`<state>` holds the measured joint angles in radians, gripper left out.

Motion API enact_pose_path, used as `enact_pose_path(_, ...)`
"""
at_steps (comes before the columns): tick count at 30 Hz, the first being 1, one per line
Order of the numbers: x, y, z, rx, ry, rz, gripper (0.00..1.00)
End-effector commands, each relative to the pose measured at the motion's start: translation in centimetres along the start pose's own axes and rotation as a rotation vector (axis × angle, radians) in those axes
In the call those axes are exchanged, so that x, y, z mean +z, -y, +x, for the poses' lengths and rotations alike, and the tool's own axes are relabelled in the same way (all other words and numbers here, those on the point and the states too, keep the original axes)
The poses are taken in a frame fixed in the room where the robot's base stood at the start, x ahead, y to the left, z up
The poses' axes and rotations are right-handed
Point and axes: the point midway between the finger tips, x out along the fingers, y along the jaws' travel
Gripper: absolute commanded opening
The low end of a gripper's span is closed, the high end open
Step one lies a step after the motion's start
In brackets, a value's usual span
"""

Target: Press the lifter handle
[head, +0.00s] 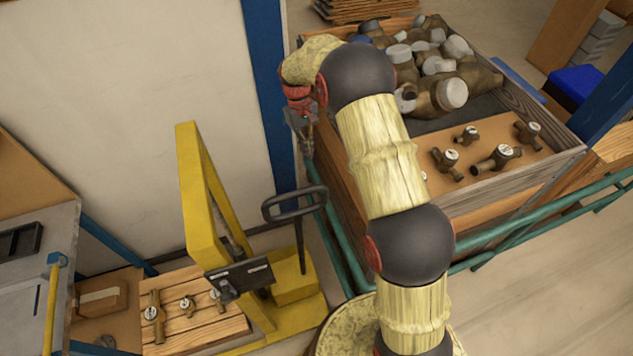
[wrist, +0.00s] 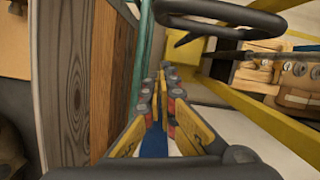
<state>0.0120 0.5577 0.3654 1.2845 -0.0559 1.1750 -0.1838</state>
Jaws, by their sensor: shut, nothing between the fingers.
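The lifter handle (head: 296,204) is a black loop on a dark upright rod, standing on the yellow lifter (head: 205,200). In the wrist view the handle (wrist: 222,33) crosses the top, beyond and to the right of my fingertips. My gripper (head: 307,150) points down, above the handle in the head picture and beside the wooden crate. In the wrist view my gripper (wrist: 164,75) has its fingers together with nothing between them. A gap shows between the fingertips and the handle.
A wooden crate (head: 492,188) holding several brass meters stands right of the handle. A green rail (head: 520,212) runs along its side. A blue post (head: 268,80) rises behind. A pallet (head: 190,335) with several small meters lies at the lower left.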

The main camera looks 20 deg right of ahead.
Motion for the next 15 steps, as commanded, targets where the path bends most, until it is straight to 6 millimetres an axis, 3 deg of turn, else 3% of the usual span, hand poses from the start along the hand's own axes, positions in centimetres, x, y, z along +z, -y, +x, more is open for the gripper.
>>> enact_pose_path(8,0.0,0.0,1.0,-0.001,0.001,0.000,0.00)
enact_pose_path(15,0.2,0.0,5.0,-0.001,0.004,-0.001,0.00)
